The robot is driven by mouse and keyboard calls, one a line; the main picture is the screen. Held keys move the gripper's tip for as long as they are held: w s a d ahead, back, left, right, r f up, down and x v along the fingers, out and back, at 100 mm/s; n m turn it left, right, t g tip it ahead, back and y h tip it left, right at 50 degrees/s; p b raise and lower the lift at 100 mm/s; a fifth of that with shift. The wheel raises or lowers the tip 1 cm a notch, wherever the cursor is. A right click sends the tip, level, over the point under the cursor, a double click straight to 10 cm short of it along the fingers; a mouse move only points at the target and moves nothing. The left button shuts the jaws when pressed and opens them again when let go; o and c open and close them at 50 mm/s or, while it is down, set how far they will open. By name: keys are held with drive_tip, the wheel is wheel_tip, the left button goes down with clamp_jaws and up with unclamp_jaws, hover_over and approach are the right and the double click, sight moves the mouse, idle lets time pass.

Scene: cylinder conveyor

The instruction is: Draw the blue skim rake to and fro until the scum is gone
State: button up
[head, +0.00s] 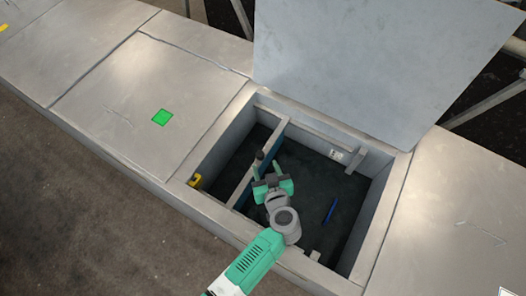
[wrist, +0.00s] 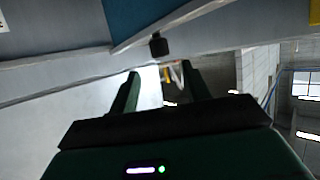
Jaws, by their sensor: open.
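A bar with a blue face, which looks like the skim rake (head: 245,187), spans the open pit left of its middle. A dark knob (head: 259,155) stands out from the bar. In the wrist view the blue face (wrist: 127,16) shows at the top, with the knob (wrist: 158,45) just beyond my fingertips. My gripper (head: 266,167) is inside the pit opening, open and empty, its two fingers pointing toward the knob. In the wrist view my gripper (wrist: 162,74) has a clear gap between its fingers. The pit's dark floor or liquid (head: 305,190) shows no scum I can distinguish.
A raised grey lid (head: 370,65) stands behind the pit. The pit's grey rim (head: 375,228) surrounds my gripper. A thin blue piece (head: 331,210) lies at the right inside. A yellow bracket (head: 194,181) is on the left wall.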

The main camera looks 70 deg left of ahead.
sight(261, 156)
drive_tip(key=x, duration=0.8)
drive_tip(key=shift+s, duration=0.1)
clamp_jaws()
drive_tip(key=shift+f+b, duration=0.1)
drive_tip(key=shift+b, duration=0.25)
